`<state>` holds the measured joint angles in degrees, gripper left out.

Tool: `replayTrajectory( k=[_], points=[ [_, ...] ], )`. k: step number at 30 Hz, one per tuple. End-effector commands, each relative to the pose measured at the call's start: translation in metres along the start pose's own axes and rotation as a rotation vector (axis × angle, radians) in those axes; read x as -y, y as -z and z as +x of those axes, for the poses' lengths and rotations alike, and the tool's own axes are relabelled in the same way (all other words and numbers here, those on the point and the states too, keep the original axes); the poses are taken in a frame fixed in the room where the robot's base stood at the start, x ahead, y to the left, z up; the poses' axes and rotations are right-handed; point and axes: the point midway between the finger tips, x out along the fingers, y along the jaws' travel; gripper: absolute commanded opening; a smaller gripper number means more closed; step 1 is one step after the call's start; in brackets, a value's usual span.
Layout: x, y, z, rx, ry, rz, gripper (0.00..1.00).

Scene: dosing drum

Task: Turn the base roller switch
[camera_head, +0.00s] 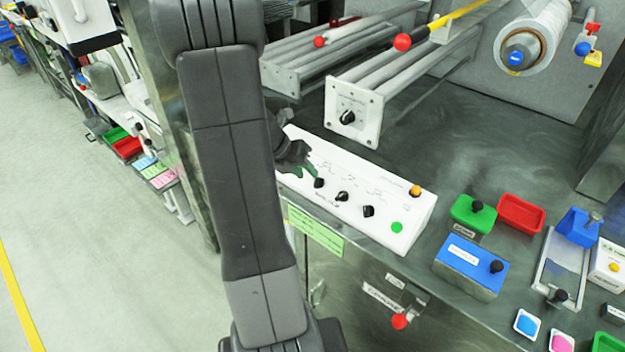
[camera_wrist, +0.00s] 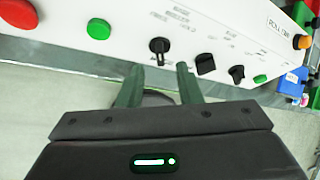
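A white control panel (camera_head: 362,176) carries three black rotary switches in a row. The leftmost switch (camera_wrist: 159,46) shows in the wrist view with small lettering around it; I cannot read which one is the base roller switch. It also shows in the head view (camera_head: 319,183). My gripper (camera_wrist: 159,72) is open, its two green fingers pointing at the panel on either side of that leftmost switch, a little short of it in the picture. In the head view my gripper (camera_head: 305,171) is beside the panel's left part, partly hidden by my arm.
The middle switch (camera_wrist: 206,64) and right switch (camera_wrist: 237,73) stand close beside. Red (camera_wrist: 18,12) and green (camera_wrist: 98,29) buttons are left; an orange knob (camera_head: 414,190) is right. Another black knob (camera_head: 347,118) sits on a roller bracket behind. Coloured boxes (camera_head: 473,215) stand right.

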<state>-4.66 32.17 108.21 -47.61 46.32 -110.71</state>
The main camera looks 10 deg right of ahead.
Motion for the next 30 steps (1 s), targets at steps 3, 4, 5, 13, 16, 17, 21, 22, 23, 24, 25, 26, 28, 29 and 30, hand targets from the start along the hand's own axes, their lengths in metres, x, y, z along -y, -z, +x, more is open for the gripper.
replayTrajectory(
  k=[3,4,5,13,16,17,21,22,23,24,25,26,28,29,30],
  points=[
    [0.001,0.001,0.024,-0.004,0.003,0.0,0.32],
    [0.0,0.001,0.028,-0.004,0.002,-0.001,0.32],
    [0.0,0.001,0.032,-0.003,0.002,0.0,0.32],
    [0.0,0.0,0.05,0.0,0.0,0.0,0.32],
    [0.0,0.0,0.051,0.0,0.0,0.001,0.32],
    [0.0,0.0,0.051,0.0,0.0,0.001,0.32],
    [0.0,0.0,0.05,0.0,0.0,0.001,0.28],
    [0.0,0.0,0.05,0.0,0.0,0.001,0.22],
    [0.0,0.0,0.05,0.0,0.0,0.001,0.16],
    [0.0,0.0,0.05,0.0,0.0,0.001,0.08],
    [0.0,0.0,0.05,0.0,0.0,0.001,0.04],
    [0.0,0.0,0.05,0.0,0.0,0.001,0.04],
    [0.0,0.0,0.05,0.0,-0.001,0.002,0.04],
    [0.0,0.0,0.05,0.0,-0.001,0.003,0.04],
    [0.0,0.0,0.05,0.0,-0.003,0.006,0.04]
  ],
)
